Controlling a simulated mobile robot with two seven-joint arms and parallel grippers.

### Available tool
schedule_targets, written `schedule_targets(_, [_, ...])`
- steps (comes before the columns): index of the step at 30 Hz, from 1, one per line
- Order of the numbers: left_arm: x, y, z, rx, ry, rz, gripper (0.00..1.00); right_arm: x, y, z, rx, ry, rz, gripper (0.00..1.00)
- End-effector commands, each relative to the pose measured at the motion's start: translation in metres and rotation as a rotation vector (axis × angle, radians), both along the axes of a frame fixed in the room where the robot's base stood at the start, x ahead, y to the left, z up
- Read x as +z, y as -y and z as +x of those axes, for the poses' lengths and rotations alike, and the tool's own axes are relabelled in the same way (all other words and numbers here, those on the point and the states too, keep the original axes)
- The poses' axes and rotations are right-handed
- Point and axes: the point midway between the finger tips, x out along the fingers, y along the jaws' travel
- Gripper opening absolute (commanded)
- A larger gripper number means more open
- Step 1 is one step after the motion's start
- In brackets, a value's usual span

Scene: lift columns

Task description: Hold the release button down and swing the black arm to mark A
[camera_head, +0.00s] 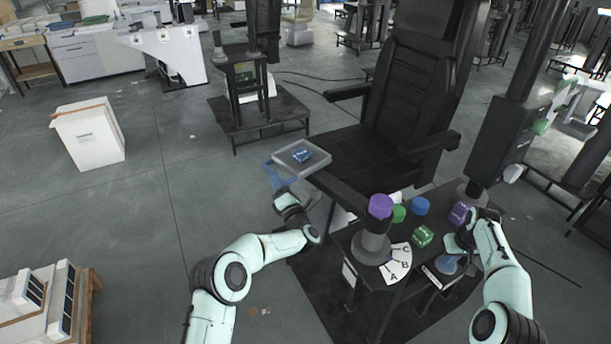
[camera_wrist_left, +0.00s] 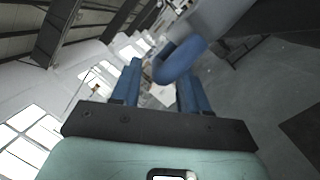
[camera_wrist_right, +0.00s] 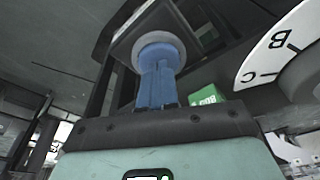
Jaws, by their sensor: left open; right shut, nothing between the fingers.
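The black arm (camera_head: 340,195) runs from a grey pivot with a purple top to a grey tray (camera_head: 286,157) holding a small blue block. My left gripper (camera_head: 276,174) is at the tray's near-left edge. In the left wrist view its open blue fingers (camera_wrist_left: 160,85) have a curved blue handle (camera_wrist_left: 180,62) between or just beyond the tips. My right gripper (camera_head: 452,257) is shut and empty. In the right wrist view its fingers (camera_wrist_right: 157,72) point at a round blue button in a grey ring (camera_wrist_right: 158,40); contact is unclear. Mark A (camera_head: 393,277) is on a white dial.
A green block (camera_head: 422,236) and several coloured knobs sit on the dark table. A black chair (camera_head: 415,100) stands behind the arm. A lift column (camera_head: 510,120) rises at right.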

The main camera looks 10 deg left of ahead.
Motion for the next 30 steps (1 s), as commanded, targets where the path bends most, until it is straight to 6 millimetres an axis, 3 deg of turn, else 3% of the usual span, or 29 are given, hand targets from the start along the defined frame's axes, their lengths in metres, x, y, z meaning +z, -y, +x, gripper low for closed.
schedule_targets(6, [0.004,-0.013,0.017,0.001,-0.001,0.000,0.44,-0.002,0.000,-0.001,0.000,-0.004,-0.001,0.00])
schedule_targets(18, [0.005,-0.016,0.022,-0.001,-0.001,0.000,0.44,-0.002,0.000,-0.001,0.000,-0.003,-0.001,0.00])
schedule_targets(20, [0.006,-0.016,0.022,-0.001,-0.001,0.000,0.28,-0.002,0.000,-0.001,0.000,-0.003,-0.001,0.00])
schedule_targets(22, [0.006,-0.016,0.022,-0.001,-0.001,0.000,0.05,-0.002,0.000,-0.001,0.000,-0.003,-0.001,0.00])
schedule_targets(23, [0.006,-0.016,0.022,-0.001,-0.001,0.000,0.00,-0.002,0.000,-0.001,0.000,-0.003,-0.001,0.00])
schedule_targets(30, [0.006,-0.015,0.026,-0.013,0.002,-0.002,0.00,-0.002,0.000,-0.001,0.000,-0.003,-0.001,0.00])
